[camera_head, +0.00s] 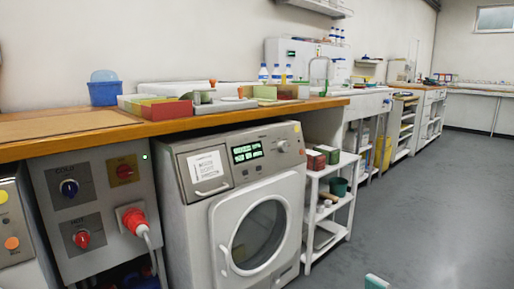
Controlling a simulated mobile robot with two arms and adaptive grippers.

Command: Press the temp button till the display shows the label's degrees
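A white front-loading washing machine (188,215) stands under the wooden worktop, with a grey control panel along its top. Its dark display (247,151) shows green characters, too small to read. A white label (208,164) with printed lines is on the panel left of the display; its text is also too small to read. Small controls (246,172) sit just below the display, but I cannot tell which is the temp button. A round knob (283,147) is right of the display. Neither of my grippers shows clearly in view.
A grey switch box (100,180) with a red plug (134,217) and cable stands left of the machine. A white shelf trolley (328,200) is on its right. A small teal piece (376,282) shows at the bottom edge.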

